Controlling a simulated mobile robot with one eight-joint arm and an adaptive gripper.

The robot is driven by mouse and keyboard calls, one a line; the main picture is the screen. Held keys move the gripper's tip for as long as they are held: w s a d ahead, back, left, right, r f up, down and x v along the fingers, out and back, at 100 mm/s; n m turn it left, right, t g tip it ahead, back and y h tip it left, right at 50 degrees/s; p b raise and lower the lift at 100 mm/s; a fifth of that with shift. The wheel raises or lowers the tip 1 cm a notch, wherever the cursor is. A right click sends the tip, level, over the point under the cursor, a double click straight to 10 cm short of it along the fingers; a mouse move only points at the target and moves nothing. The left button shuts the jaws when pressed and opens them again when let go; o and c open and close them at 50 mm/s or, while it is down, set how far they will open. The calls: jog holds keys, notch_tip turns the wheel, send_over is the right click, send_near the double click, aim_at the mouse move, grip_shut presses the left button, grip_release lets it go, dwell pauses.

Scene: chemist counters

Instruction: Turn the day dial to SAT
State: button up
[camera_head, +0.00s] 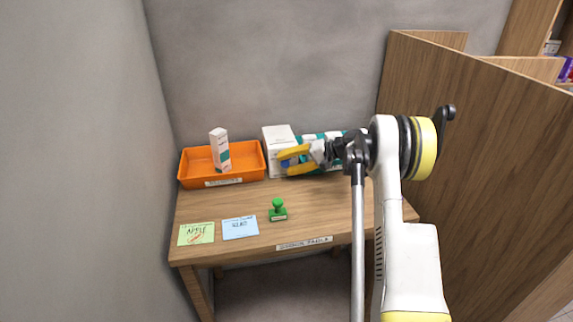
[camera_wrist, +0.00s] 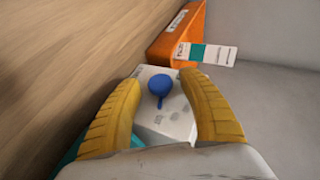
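The day dial is a round blue knob (camera_wrist: 160,85) with a short pointer, on a white box (camera_wrist: 176,128). In the wrist view the pointer is toward the bottom of the picture. The day marks on the box are too small to read. In the head view the white box (camera_head: 277,139) stands at the back of the wooden table, partly behind my gripper (camera_head: 281,163). My gripper is open, with its yellow fingers on either side of the knob. The wrist view (camera_wrist: 163,82) shows a gap between each finger and the knob; I cannot tell the height above it.
An orange tray (camera_head: 251,173) with a white-green carton (camera_head: 219,149) stands left of the box. White-teal boxes (camera_head: 312,139) stand to its right. A green stamp (camera_head: 278,211), a blue note (camera_head: 240,228) and a green note (camera_head: 196,234) lie in front. A wooden partition (camera_head: 470,130) rises at right.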

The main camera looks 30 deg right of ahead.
jog(key=v, duration=1.2)
dwell(0.4)
